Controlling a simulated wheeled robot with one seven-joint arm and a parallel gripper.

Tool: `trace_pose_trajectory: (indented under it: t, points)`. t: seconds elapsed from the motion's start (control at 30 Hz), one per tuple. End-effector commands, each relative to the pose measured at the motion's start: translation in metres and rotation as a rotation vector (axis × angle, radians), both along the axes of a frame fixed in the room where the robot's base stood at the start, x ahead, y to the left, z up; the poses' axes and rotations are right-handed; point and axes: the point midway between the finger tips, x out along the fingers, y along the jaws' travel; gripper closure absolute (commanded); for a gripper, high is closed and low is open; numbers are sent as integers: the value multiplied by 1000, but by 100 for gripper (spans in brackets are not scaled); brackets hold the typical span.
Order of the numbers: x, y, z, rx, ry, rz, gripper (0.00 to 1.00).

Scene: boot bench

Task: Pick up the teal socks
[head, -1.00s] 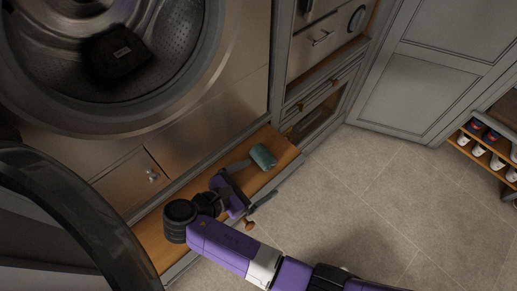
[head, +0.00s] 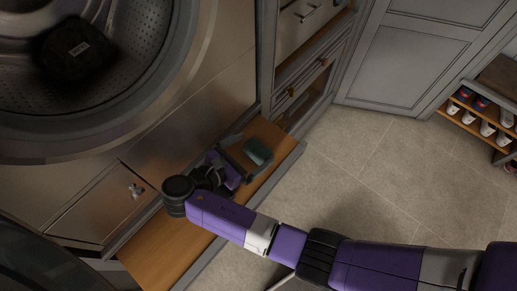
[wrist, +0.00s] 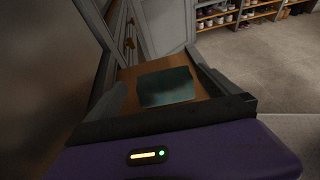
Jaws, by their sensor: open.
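The teal socks (head: 257,151) are a small rolled bundle on the wooden bench ledge (head: 190,245) below the washer. In the wrist view the teal socks (wrist: 167,87) lie ahead, between the two fingers. My gripper (head: 247,146) is open, with one finger on each side of the socks; it also shows in the wrist view (wrist: 165,90). I cannot tell whether either finger touches the socks. Nothing is held.
A front-loading washer with a dark item (head: 78,48) in its drum stands at the upper left. A drawer with a knob (head: 135,190) is beside the ledge. A shoe rack (head: 480,115) stands at the far right. The tiled floor (head: 390,180) is clear.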

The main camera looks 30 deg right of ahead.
Motion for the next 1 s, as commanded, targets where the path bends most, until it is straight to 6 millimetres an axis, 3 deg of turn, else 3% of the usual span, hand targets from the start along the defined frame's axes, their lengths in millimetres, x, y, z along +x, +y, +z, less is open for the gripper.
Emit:
trace_pose_trajectory:
  t: [0.43,0.73,1.0]
  points:
    - [6,-45,-22,1,1,-3,0]
    - [8,-49,-24,1,0,1,0]
    - [8,-48,-24,1,0,0,51]
